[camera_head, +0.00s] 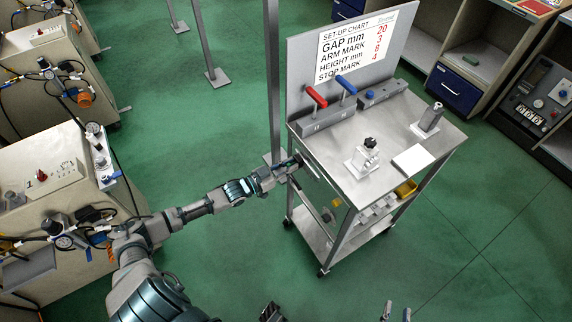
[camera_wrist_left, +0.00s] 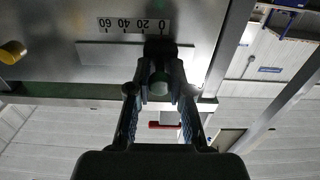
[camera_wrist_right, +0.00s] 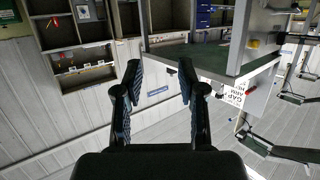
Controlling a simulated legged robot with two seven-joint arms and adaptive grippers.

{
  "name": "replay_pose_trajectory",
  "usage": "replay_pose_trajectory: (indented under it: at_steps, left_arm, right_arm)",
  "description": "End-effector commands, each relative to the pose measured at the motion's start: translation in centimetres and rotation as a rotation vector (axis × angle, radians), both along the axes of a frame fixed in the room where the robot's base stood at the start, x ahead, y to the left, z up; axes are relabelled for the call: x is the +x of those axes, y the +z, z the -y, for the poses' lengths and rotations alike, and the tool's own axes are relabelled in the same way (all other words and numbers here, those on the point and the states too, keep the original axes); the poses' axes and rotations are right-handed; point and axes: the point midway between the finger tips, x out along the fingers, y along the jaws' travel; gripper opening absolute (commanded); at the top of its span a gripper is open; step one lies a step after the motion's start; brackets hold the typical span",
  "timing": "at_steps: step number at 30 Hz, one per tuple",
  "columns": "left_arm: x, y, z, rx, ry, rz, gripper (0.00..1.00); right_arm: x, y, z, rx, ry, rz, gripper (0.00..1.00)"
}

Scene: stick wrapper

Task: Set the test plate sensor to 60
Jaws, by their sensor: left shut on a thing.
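The test plate (camera_wrist_left: 60,65) is a grey metal panel on the side of the cart, seen close in the left wrist view. A dark slider knob (camera_wrist_left: 160,50) stands at the 0 end. My left gripper (camera_wrist_left: 159,88) is shut on this knob; the fingers partly hide it. In the head view the left gripper (camera_head: 296,162) reaches the cart's left side. My right gripper (camera_wrist_right: 160,78) is open and empty in the right wrist view.
The cart's top (camera_head: 396,147) holds red and blue levers, small fixtures and a set-up chart (camera_head: 354,48). A yellow knob (camera_wrist_left: 12,52) sticks out of the panel. Green floor is clear at the right.

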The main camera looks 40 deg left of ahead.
Motion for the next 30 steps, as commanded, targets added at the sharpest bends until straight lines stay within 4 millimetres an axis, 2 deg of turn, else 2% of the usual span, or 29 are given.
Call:
replay_pose_trajectory:
  at_steps: [1, 5, 9, 16, 20, 28, 29, 30]
  left_arm:
    - [-0.1, 0.9, 0.5, -0.003, 0.0, 0.009, 0.0]
    - [-0.7, 1.0, 2.0, 0.001, 0.0, 0.007, 0.0]
    - [-1.2, 1.0, 3.2, 0.001, -0.001, 0.007, 0.0]
    - [-1.8, 0.7, 4.6, -0.004, -0.002, 0.009, 0.0]
    - [-2.0, 0.6, 4.9, -0.003, -0.002, 0.01, 0.0]
    - [-2.0, 0.5, 5.1, 0.0, -0.002, 0.008, 0.0]
    - [-2.0, 0.5, 5.1, 0.0, -0.002, 0.008, 0.22]
    - [-2.0, 0.5, 5.1, 0.0, -0.002, 0.007, 0.32]
  right_arm:
    - [-0.5, -0.2, 0.5, -0.018, -0.002, -0.059, 0.4]
    - [-2.4, -2.6, 1.6, -0.065, -0.009, -0.247, 0.4]
    - [-5.2, -4.8, 2.8, -0.118, -0.018, -0.451, 0.4]
    - [-9.6, -6.8, 4.1, -0.183, -0.032, -0.705, 0.4]
    - [-10.6, -7.2, 4.4, -0.196, -0.034, -0.758, 0.4]
    - [-10.7, -7.4, 4.6, -0.195, -0.034, -0.763, 0.4]
    - [-10.7, -7.4, 4.7, -0.193, -0.034, -0.762, 0.4]
    - [-10.7, -7.4, 4.7, -0.197, -0.035, -0.763, 0.4]
